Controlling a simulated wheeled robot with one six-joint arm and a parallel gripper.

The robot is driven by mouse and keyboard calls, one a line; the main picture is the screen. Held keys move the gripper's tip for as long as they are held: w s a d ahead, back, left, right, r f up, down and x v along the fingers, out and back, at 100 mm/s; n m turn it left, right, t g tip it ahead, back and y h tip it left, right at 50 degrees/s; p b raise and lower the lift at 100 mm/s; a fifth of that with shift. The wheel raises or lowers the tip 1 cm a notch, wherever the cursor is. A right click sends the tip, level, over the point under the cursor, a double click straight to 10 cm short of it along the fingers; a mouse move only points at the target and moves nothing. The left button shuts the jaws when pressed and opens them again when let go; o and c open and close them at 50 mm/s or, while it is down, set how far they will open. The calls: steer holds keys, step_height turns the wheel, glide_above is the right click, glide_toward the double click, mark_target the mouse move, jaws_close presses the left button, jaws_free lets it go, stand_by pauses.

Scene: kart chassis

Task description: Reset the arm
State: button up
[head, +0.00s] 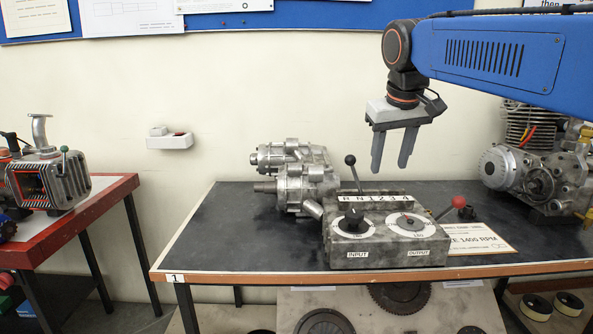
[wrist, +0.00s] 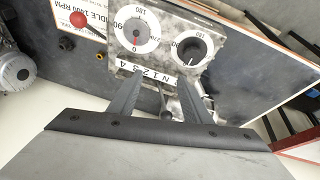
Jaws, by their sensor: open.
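My gripper (head: 392,150) hangs from my blue arm above the black table, with its fingers pointing down and apart. It is open and empty. In the wrist view its two fingers (wrist: 160,96) show in front of the gearbox. The gearbox (head: 387,242) is a metal box on the table, with two round dials, a strip marked R N 1 2 3 4 and a black-knobbed lever (head: 353,172). In the wrist view the gearbox (wrist: 163,56) lies beyond the fingertips. My gripper is above it and apart from it.
The table (head: 215,240) also holds an engine (head: 530,178) at right and a white card (head: 481,240) beside the gearbox. A red-knobbed lever (head: 457,202) stands at the gearbox's right. A second table (head: 95,205) with another engine is at far left. The air around my gripper is clear.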

steer(key=s+d+f+m, duration=0.1)
steer(key=s+d+f, duration=0.2)
steer(key=s+f, duration=1)
steer(key=s+d+f+m, duration=0.1)
steer(key=s+d+f, duration=0.3)
steer(key=s+f, duration=0.9)
steer(key=shift+f+y, duration=0.3)
steer(key=shift+f, duration=0.5)
steer(key=shift+d, duration=0.1)
